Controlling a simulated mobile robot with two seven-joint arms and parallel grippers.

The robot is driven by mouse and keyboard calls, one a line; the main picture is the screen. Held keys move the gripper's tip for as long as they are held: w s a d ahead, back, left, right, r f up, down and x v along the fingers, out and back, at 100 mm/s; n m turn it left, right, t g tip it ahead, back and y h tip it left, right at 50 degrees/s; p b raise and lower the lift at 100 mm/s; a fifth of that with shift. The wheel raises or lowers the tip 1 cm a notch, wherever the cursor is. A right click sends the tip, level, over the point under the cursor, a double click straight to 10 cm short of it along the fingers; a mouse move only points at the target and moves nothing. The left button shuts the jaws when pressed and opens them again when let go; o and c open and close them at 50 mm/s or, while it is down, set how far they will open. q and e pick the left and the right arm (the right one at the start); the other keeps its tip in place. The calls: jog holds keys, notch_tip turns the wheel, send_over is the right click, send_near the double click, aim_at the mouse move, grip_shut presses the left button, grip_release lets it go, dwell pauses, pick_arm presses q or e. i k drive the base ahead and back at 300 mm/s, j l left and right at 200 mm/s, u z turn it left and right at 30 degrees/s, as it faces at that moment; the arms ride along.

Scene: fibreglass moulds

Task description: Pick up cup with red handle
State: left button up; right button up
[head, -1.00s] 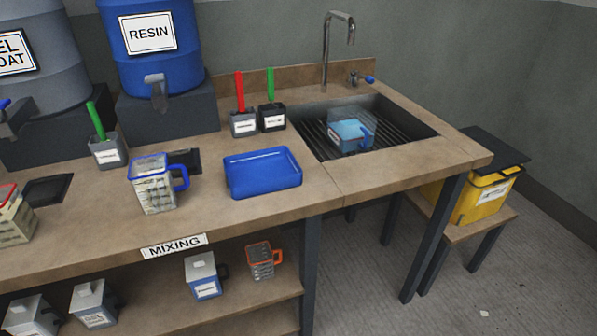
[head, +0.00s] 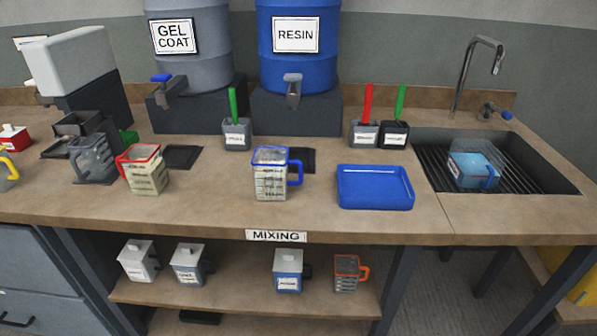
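The cup with the red handle (head: 147,177) stands upright on the bench, left of centre. It is a squarish measuring cup with a red rim, markings on its sides and its handle on the left. A similar cup with a blue rim and handle (head: 269,183) stands to its right. A cup with an orange rim and handle (head: 345,275) is on the shelf below. A yellow-handled cup (head: 7,172) is cut off at the left edge. Neither of my grippers is in view.
A grey cup-like container (head: 93,160) stands close left of the red-handled cup, and a dark pad (head: 183,157) lies behind its right side. A blue tray (head: 375,202) and the sink (head: 550,182) are to the right. Bare bench top (head: 205,205) lies between the red-handled and blue-handled cups.

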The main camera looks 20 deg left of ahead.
aim_at(143, 167)
jog(key=u, duration=1.45)
jog(key=i+l+z, duration=0.2)
jog(key=z, duration=0.2)
jog(key=i+l+z, duration=0.2)
jog(key=l+z, duration=0.2)
jog(key=k+u, duration=0.15)
jog(key=k, duration=0.15)
jog(key=i+z, duration=0.25)
jog(key=i+j, duration=0.1)
jog(key=j, duration=0.3)
